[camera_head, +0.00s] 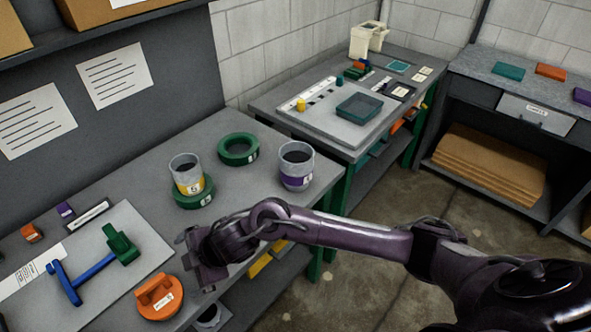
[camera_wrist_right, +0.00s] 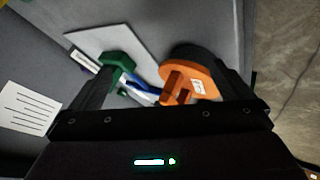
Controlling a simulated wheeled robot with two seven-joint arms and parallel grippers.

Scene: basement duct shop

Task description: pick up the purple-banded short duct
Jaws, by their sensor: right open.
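The purple-banded short duct (camera_head: 297,166) is a grey open cylinder with a purple band and a white label. It stands upright near the front edge of the workbench, right of the green ring, and is not visible in the wrist view. My right gripper (camera_head: 196,262) is open and empty, left of the duct and apart from it, near the bench's front edge. In the wrist view its two fingers (camera_wrist_right: 160,78) spread over the orange handled disc (camera_wrist_right: 187,82) and green-and-blue tool (camera_wrist_right: 117,66). My left gripper is not in view.
A yellow-banded duct (camera_head: 186,172) stands in a green ring (camera_head: 194,194); an empty green ring (camera_head: 238,149) lies behind. The orange handled disc (camera_head: 159,297) is close to my right gripper. A second table (camera_head: 270,98) with a tray stands beyond. Bare bench surrounds the purple-banded duct.

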